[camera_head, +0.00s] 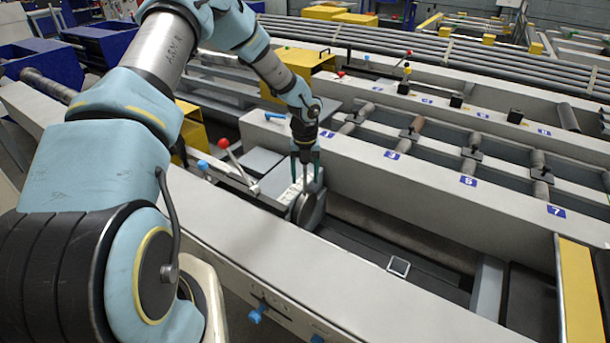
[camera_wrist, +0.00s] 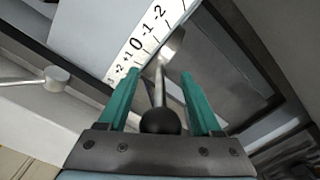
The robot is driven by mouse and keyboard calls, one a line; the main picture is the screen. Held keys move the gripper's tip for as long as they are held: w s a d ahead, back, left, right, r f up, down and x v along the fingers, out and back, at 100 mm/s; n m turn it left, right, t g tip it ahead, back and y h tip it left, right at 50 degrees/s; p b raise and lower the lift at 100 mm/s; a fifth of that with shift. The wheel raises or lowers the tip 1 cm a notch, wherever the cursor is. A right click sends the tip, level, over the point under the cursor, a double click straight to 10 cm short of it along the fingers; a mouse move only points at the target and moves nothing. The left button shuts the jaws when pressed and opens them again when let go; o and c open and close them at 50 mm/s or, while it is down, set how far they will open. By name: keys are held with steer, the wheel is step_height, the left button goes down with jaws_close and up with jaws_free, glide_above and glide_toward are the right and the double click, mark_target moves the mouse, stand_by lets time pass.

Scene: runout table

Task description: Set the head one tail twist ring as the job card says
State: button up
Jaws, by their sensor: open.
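My gripper (camera_head: 305,176) points down over the head unit (camera_head: 311,208), a grey block with a round disc in the near trough. In the wrist view, my gripper (camera_wrist: 157,75) has its two green fingers apart. A thin lever with a black ball knob (camera_wrist: 160,120) lies between them, with gaps to both fingers. The lever's far end is close to a white scale (camera_wrist: 143,42) marked from +2 through 0 to -2. I cannot tell exactly which mark it meets. I cannot make out a job card.
A red-knobbed lever (camera_head: 223,144) and a blue knob (camera_head: 202,165) stand left of the head. A grey knob on a rod (camera_wrist: 55,79) shows in the wrist view. A small pale-framed square (camera_head: 398,266) lies right of the head. Blue number plates (camera_head: 468,181) mark the far beam.

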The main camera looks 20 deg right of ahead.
jaws_close()
stand_by(0.3)
stand_by(1.0)
